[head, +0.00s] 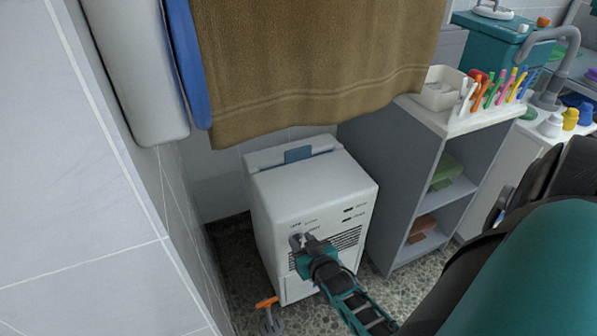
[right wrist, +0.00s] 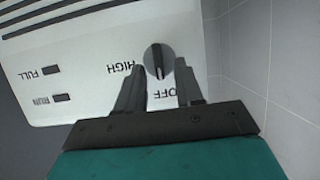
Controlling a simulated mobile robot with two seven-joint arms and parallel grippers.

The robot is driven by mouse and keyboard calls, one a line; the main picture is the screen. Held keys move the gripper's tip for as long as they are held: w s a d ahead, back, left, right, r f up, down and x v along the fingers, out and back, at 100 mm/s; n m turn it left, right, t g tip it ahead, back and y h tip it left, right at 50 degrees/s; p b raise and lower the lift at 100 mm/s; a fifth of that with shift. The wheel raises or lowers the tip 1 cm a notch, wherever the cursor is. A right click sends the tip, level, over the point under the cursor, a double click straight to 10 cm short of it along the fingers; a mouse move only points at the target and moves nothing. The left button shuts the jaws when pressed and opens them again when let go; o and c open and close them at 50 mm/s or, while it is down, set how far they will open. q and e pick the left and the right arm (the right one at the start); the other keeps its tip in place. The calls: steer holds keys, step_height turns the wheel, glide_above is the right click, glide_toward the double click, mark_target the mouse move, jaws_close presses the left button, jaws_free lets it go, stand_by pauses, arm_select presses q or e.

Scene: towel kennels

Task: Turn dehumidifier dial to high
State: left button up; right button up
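The white dehumidifier (head: 280,198) stands on the pebbled floor under the brown towel. In the right wrist view its panel is upside down, with a round dark dial (right wrist: 158,61) between HIGH and OFF labels. The dial's ridge runs up and down in that picture, its lower end towards OFF. My right gripper (head: 298,240) is at the panel front and covers most of the dial in the head view. In the right wrist view my right gripper (right wrist: 160,72) is open, one finger on either side of the dial; contact cannot be told. My left gripper is out of view.
A grey shelf unit (head: 392,158) stands close on the right, with pens and a white container on top. A tiled wall (head: 75,190) is on the left. The brown towel (head: 310,60) hangs above. An orange-handled tool (head: 268,304) is on the floor in front.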

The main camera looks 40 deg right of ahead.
steer(key=shift+c, duration=0.2)
jaws_close()
stand_by(0.3)
steer(key=shift+d+y, duration=0.1)
steer(key=shift+y, duration=0.2)
steer(key=shift+s+d+f+m+t+y+b, duration=0.2)
steer(key=shift+m+t+y, duration=0.65)
steer(key=shift+m, duration=1.4)
steer(key=shift+w+d+f+m+t+y+b, duration=0.15)
steer(key=shift+d+f+m+t+y, duration=0.5)
steer(key=shift+m, duration=1.55)
steer(key=shift+s+d+m+t+y+b, duration=0.1)
steer(key=shift+m+t+y+b, duration=0.15)
steer(key=shift+m+t+y, duration=1.45)
steer(key=shift+m+g+h, duration=0.5)
steer(key=shift+m+h, duration=0.1)
steer(key=shift+m, duration=0.05)
